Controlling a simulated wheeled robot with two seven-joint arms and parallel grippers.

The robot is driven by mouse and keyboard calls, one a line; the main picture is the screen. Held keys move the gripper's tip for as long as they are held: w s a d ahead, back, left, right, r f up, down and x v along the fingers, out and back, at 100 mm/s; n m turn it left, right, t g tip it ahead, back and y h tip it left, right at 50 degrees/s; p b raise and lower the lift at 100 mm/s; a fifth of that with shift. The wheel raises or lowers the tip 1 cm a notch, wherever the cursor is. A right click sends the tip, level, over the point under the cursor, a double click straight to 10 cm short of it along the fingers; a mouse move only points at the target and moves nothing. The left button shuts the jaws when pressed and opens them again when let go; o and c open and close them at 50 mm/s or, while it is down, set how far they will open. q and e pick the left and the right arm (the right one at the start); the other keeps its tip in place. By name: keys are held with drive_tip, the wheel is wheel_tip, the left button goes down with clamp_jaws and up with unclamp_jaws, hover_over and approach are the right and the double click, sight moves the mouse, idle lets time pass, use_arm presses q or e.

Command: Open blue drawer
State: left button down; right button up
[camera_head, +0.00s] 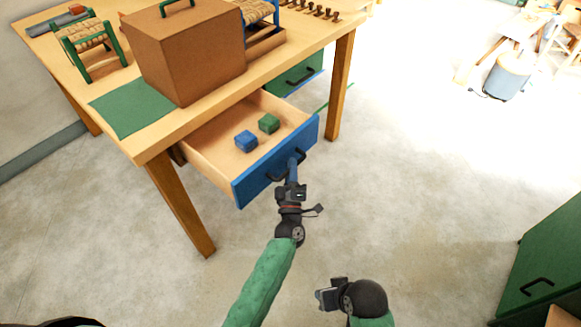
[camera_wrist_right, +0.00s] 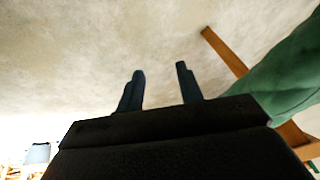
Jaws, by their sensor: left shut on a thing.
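The blue drawer (camera_head: 250,182) is pulled out from under the wooden table, and its inside shows. Its black handle (camera_head: 301,156) is on the blue front. My left gripper (camera_head: 292,172) is shut on this handle, covering its middle. A blue cube (camera_head: 246,141) and a green cube (camera_head: 269,123) lie in the drawer. My right gripper (camera_head: 328,297) is low in the head view, over the floor and away from the drawer. In the right wrist view its two fingers (camera_wrist_right: 161,88) stand apart with nothing between them.
The table (camera_head: 270,68) carries a brown box (camera_head: 190,55), a green mat (camera_head: 132,107) and a small green-framed woven seat (camera_head: 88,42). A green drawer (camera_head: 297,75) is beside the blue one. A green cabinet (camera_head: 545,262) stands at right. The floor in front is clear.

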use_arm(q)
drive_tip(key=c, duration=1.7)
unclamp_jaws()
